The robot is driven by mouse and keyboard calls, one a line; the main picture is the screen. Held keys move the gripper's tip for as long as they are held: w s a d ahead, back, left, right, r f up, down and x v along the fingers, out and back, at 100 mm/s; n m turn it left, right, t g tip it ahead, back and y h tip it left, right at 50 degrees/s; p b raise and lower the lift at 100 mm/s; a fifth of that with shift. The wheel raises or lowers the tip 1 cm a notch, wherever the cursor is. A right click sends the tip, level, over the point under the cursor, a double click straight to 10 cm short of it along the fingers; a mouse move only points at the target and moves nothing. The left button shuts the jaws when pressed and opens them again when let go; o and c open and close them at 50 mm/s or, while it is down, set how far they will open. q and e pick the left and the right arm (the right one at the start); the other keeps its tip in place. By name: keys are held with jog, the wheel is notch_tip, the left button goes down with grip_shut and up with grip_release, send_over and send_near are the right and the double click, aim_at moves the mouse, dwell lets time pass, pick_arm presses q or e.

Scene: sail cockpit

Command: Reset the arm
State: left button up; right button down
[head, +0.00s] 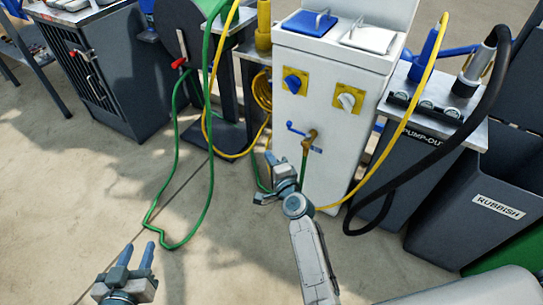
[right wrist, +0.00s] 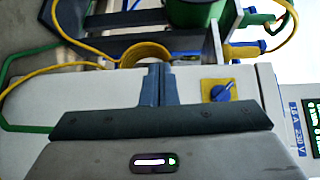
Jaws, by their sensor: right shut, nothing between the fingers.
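My left gripper (head: 137,250) is at the bottom left of the head view, above bare floor. Its two fingers stand apart with nothing between them. My right arm (head: 312,255) reaches up from the bottom centre. My right gripper (head: 271,160) is just left of the white service pedestal (head: 328,115), near its lower front. In the right wrist view the right gripper's fingers (right wrist: 160,72) are together with nothing between them, in front of the white pedestal. Whether they touch the pedestal I cannot tell. A brass tap with a blue lever (head: 308,140) is close by on the pedestal's front.
A green hose (head: 211,185) loops over the floor between my grippers. A yellow cable (head: 385,150) and a black hose (head: 440,155) hang right of the pedestal. A pump-out unit (head: 425,125) and a rubbish bin (head: 490,205) stand at right.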

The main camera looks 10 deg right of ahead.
dwell(0.3)
